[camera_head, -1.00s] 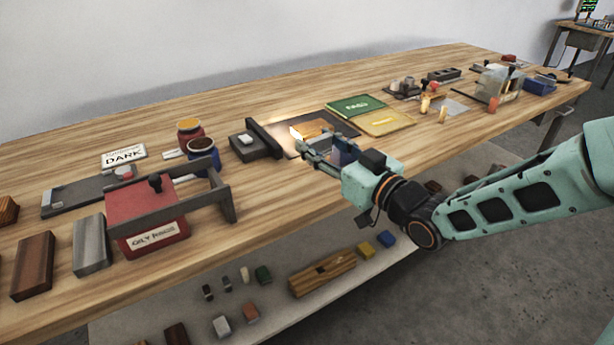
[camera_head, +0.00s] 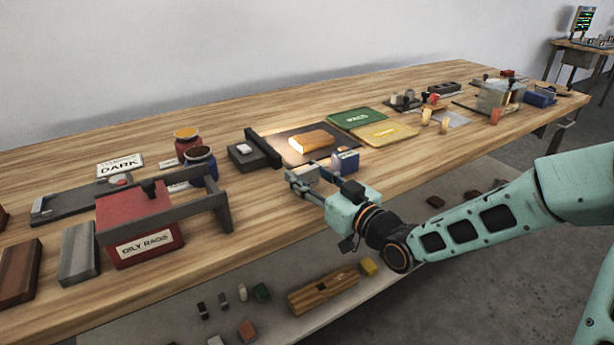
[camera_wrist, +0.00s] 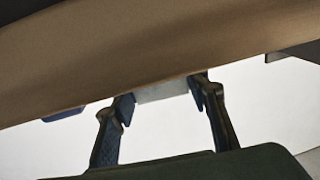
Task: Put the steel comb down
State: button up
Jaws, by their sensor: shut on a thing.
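My gripper (camera_head: 300,183) is at the near edge of the bench, left of a blue box (camera_head: 345,161). It is shut on a small grey metal piece (camera_head: 306,175), which I take to be the steel comb. In the wrist view the comb (camera_wrist: 162,92) shows as a pale grey block between the two fingertips, with its far end cut off by a brown band. I cannot tell whether the comb touches the bench top (camera_head: 262,205).
A brown block (camera_head: 312,141) lies on a dark mat (camera_head: 287,153) behind the gripper. A dark stand (camera_head: 255,161) is to the left, and green (camera_head: 357,117) and yellow (camera_head: 386,132) trays are to the right. A red "OILY RAGS" box (camera_head: 140,225) stands further left. Bare wood lies left of the gripper.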

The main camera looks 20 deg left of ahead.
jog(key=shift+f, duration=0.35)
jog(key=o, duration=1.2)
jog(key=shift+r, duration=0.1)
jog(key=shift+o, duration=0.2)
jog(key=shift+r, duration=0.1)
